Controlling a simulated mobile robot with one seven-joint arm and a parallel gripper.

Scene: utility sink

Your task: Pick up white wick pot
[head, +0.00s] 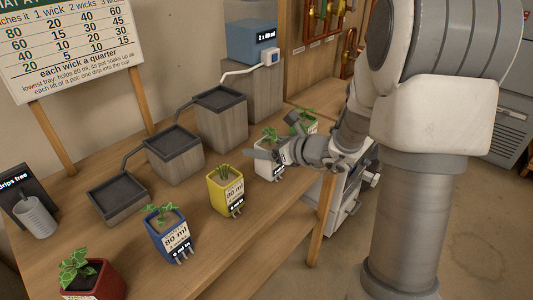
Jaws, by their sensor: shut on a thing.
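The white wick pot (267,172) holds a small green plant and stands upright near the table's right end, with wicks hanging at its lower front. My gripper (264,152) reaches in from the right and is shut on the white wick pot near its rim. The fingers and wrist cover part of the pot's upper side. Whether its base touches the table or is slightly raised, I cannot tell.
A green pot (311,127) stands just behind my wrist. Yellow (226,196), blue (171,240) and red pots (108,283) stand leftward along the front. Dark trays on stepped blocks (222,125) rise behind. A grey cup (38,217) is far left.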

